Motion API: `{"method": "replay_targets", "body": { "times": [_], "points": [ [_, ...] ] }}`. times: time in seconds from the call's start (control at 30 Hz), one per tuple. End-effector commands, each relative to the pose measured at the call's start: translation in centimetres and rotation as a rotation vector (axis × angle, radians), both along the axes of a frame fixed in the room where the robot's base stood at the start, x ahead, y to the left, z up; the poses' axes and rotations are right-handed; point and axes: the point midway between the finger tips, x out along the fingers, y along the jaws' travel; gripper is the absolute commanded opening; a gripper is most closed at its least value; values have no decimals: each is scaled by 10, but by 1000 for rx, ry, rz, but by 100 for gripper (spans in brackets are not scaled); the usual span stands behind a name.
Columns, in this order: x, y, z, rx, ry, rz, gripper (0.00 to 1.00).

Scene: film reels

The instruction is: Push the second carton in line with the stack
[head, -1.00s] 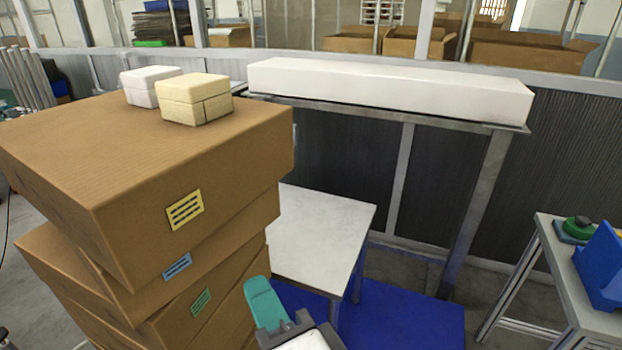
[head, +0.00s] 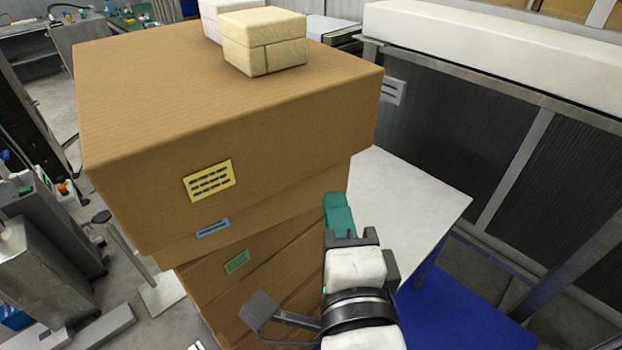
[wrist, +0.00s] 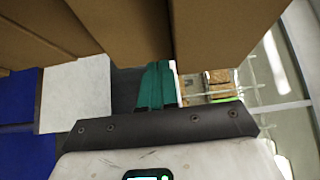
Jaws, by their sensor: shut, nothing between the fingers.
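A stack of brown cartons fills the middle of the head view. The top carton (head: 290,130) has a yellow label. The second carton (head: 290,203), with a blue label, shows below it, partly hidden. The third carton (head: 275,240), with a green label, is turned relative to those above. My gripper (head: 338,205) is shut, with teal fingers, beside the right side of the stack below the top carton. In the wrist view the shut fingers (wrist: 157,82) point at a brown carton (wrist: 118,30); I cannot tell whether they touch it.
A cream box (head: 262,45) and a white box (head: 212,18) sit on the top carton. A white table (head: 410,195) stands right of my gripper. A long white block (head: 500,45) lies on a metal frame behind. Machinery stands at the left.

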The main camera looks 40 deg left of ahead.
Motion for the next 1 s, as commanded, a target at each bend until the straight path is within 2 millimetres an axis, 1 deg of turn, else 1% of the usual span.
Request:
{"method": "replay_targets", "body": {
  "times": [0.03, 0.1, 0.2, 0.33, 0.5, 0.87, 0.93, 1.0],
  "points": [
    [7, 8, 2, -1, -1, 0, 0],
    [16, 17, 2, -2, -1, 0, 0],
    [15, 34, 1, -2, -1, 3, 0],
    [14, 48, 1, -1, 1, 2, 0],
    [14, 56, 0, 0, 0, 1, 0],
    [14, 58, -1, 1, 1, 1, 0],
    [13, 63, -2, 1, 0, 3, 0],
    [13, 74, -4, -1, -2, 5, 0]
  ]
}}
